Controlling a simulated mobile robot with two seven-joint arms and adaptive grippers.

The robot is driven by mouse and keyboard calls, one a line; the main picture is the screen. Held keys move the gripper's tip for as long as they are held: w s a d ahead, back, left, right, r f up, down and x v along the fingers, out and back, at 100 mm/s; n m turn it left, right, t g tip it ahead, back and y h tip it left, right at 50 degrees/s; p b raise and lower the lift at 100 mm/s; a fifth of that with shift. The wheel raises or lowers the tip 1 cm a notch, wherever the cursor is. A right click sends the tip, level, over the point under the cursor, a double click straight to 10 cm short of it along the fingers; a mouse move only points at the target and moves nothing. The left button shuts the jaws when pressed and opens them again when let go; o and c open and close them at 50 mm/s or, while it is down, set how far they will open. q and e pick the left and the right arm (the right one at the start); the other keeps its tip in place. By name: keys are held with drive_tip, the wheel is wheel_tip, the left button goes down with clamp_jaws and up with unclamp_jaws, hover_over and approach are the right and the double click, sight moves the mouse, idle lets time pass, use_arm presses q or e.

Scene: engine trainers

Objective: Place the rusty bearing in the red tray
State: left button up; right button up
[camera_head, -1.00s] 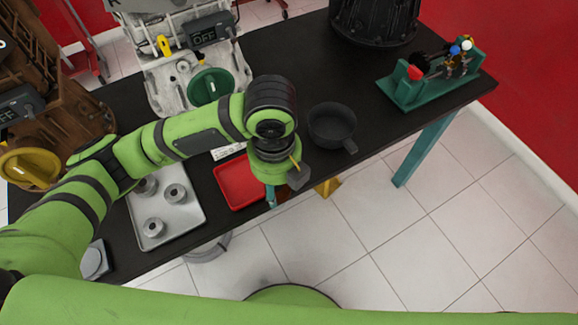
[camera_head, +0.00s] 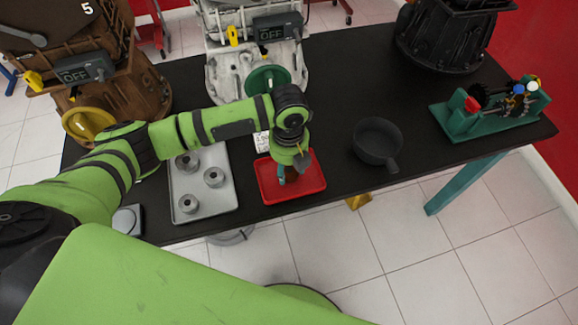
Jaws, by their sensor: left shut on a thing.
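The red tray (camera_head: 310,188) lies on the black table near its front edge. My left gripper (camera_head: 287,177) points down over the tray, and its fingers are mostly hidden by the wrist. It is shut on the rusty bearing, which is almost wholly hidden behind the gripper. I cannot tell whether the bearing touches the tray floor. My right gripper is not in view.
A dark pan (camera_head: 377,140) stands to the right. Engine trainers line the back, and a teal stand (camera_head: 490,115) is at the far right.

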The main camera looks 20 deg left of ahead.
sight(289, 170)
use_arm(q)
drive_tip(key=shift+f, duration=0.6)
drive_tip(key=shift+f, duration=0.2)
drive_tip(key=o, duration=1.3)
drive_tip(key=shift+c, duration=0.2)
wheel_tip(289, 170, up, 12)
drive_tip(key=b, duration=0.1)
drive_tip(key=shift+r, duration=0.2)
